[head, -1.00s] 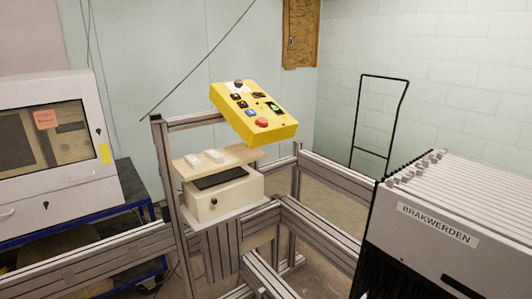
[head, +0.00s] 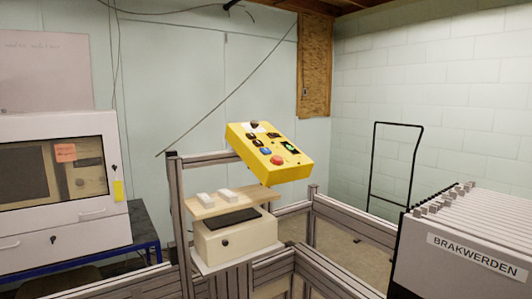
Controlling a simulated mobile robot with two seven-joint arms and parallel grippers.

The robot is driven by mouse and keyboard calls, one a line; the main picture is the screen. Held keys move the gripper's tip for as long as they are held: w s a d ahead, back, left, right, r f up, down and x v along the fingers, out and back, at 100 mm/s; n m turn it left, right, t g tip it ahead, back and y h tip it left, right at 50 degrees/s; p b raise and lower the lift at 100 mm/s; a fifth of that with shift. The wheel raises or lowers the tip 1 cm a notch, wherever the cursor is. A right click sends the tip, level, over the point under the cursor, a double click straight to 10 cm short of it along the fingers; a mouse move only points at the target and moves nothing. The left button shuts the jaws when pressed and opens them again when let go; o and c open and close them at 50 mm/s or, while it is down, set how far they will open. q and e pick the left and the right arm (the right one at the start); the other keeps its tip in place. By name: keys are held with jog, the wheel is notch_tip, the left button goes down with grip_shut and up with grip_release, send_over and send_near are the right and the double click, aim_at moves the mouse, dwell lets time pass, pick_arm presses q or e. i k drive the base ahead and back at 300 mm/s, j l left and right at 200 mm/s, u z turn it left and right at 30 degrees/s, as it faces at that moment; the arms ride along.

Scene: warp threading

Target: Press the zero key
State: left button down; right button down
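A yellow control box (head: 268,154) sits tilted on top of the metal frame, near the middle of the head view. Its sloped face carries a dark knob, several small dark keys, a blue button (head: 265,151), a green-lit part (head: 289,148) and a red button (head: 277,160). The key markings are too small to read, so I cannot tell which one is the zero key. Neither of my grippers shows in the head view.
Below the box are a wooden shelf (head: 240,200) with two white blocks and a cream box (head: 235,239) on the aluminium frame (head: 345,234). A white cabinet (head: 60,232) stands left, a grey machine labelled BRAKWERDEN (head: 470,225) right. A black trolley handle (head: 420,160) stands behind.

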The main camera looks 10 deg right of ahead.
aim_at(265, 151)
jog(key=i+z, duration=0.15)
jog(key=z, duration=0.7)
jog(key=i+j+z, duration=0.45)
jog(key=j, duration=0.25)
jog(key=i+j+z, duration=0.45)
jog(key=j, duration=0.4)
jog(key=i+j, duration=0.1)
jog(key=j, duration=0.2)
